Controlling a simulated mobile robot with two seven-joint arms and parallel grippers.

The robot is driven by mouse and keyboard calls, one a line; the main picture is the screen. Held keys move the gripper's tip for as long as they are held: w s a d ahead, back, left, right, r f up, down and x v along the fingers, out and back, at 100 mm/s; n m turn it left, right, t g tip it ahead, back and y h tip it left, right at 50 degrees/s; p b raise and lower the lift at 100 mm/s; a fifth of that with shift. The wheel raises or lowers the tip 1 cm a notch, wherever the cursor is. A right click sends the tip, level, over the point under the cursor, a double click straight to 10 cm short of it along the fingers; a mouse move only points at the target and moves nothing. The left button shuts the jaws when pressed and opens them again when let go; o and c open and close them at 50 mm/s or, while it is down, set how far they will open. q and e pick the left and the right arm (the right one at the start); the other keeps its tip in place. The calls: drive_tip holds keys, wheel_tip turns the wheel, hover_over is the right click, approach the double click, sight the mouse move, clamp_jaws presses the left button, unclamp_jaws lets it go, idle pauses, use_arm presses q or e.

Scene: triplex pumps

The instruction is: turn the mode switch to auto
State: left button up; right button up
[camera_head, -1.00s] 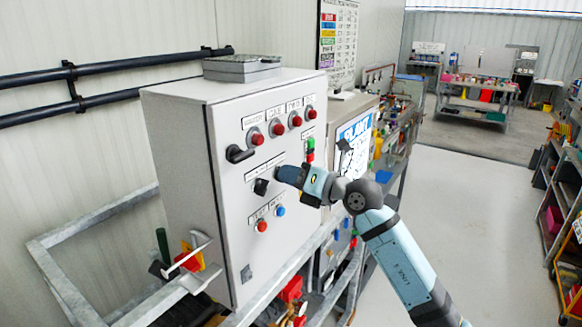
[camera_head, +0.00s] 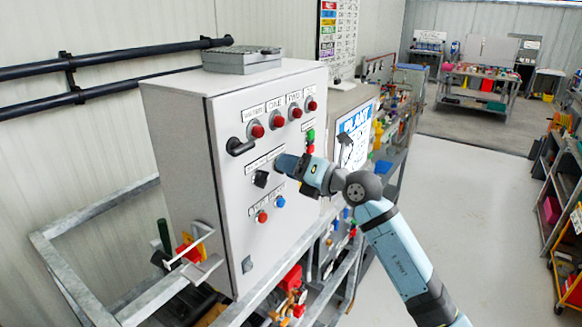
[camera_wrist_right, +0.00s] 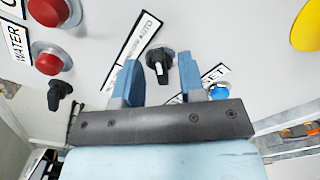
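The mode switch (camera_wrist_right: 158,68) is a black knob with a pale pointer mark on the panel face, beside a slanted label ending in AUTO (camera_wrist_right: 133,52). In the right wrist view it lies between the two fingers of my right gripper (camera_wrist_right: 158,82). The fingers are apart, one on each side of the knob; whether they touch it I cannot tell. My left gripper is not in view.
A metal frame (camera_head: 95,295) stands in front. Open floor lies right.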

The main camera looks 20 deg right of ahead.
drive_tip(key=b+v, duration=0.3)
drive_tip(key=v, duration=1)
drive_tip(key=shift+s+d+b, duration=0.25)
drive_tip(key=shift+s+b, duration=0.05)
drive_tip(key=shift+b, duration=0.1)
